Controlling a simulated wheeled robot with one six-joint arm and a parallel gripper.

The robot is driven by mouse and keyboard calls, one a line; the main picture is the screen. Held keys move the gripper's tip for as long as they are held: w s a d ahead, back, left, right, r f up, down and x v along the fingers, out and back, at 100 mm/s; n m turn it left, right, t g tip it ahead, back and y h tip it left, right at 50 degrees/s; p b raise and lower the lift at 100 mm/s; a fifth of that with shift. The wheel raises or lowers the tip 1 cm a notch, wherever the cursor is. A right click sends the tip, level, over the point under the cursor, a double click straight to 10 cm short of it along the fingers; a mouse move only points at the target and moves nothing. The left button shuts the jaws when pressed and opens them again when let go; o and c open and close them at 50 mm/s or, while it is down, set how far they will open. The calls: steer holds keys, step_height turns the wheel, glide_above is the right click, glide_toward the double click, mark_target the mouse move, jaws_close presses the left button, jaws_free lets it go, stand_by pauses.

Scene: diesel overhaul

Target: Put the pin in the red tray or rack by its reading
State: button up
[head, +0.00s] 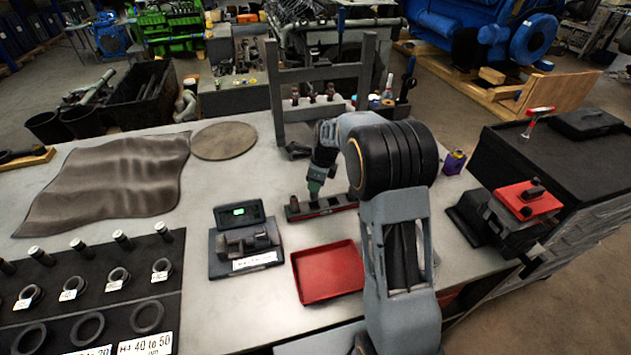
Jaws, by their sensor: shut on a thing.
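The red tray (328,272) lies flat and empty on the grey bench. Just behind it is a long, low dark rack (340,202) with red along its side. My gripper (314,188) points down at the left part of this rack, shut on the pin. The pin itself is too small and too covered to make out, so I cannot tell whether it touches the rack. The gauge (219,262), with a small lit green display, stands left of the tray; its reading is too small to read.
Left, a dark board (170,305) holds several pins and rings with labels. A brown mat (110,190) and a round disc (224,141) lie behind it. A grey frame (276,95) stands behind the rack. A vise with a red top (525,200) is at right.

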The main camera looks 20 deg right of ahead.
steer(key=shift+d+b+x, duration=0.15)
steer(key=shift+b+x, duration=0.2)
steer(key=shift+x, duration=0.45)
steer(key=shift+d+b+x, duration=0.1)
steer(key=shift+b+x, duration=0.2)
steer(key=shift+x, duration=0.45)
stand_by(1.1)
steer(key=shift+s+f, duration=0.1)
steer(key=shift+f, duration=0.3)
steer(key=shift+f+b, duration=0.4)
steer(key=shift+f, duration=0.2)
stand_by(0.3)
steer(key=o, duration=1.4)
steer(key=shift+w+a+p+v, duration=0.15)
steer(key=shift+a+p+v, duration=0.1)
steer(key=shift+p+v, duration=0.95)
steer(key=shift+w+a+p+v, duration=0.2)
steer(key=shift+p+v, duration=0.75)
steer(key=shift+v, duration=0.5)
steer(key=shift+w+a+p+v, duration=0.1)
steer(key=shift+a+p+v, duration=0.15)
steer(key=shift+p+v, duration=0.95)
steer(key=shift+s+r, duration=0.1)
steer(key=shift+r, duration=0.2)
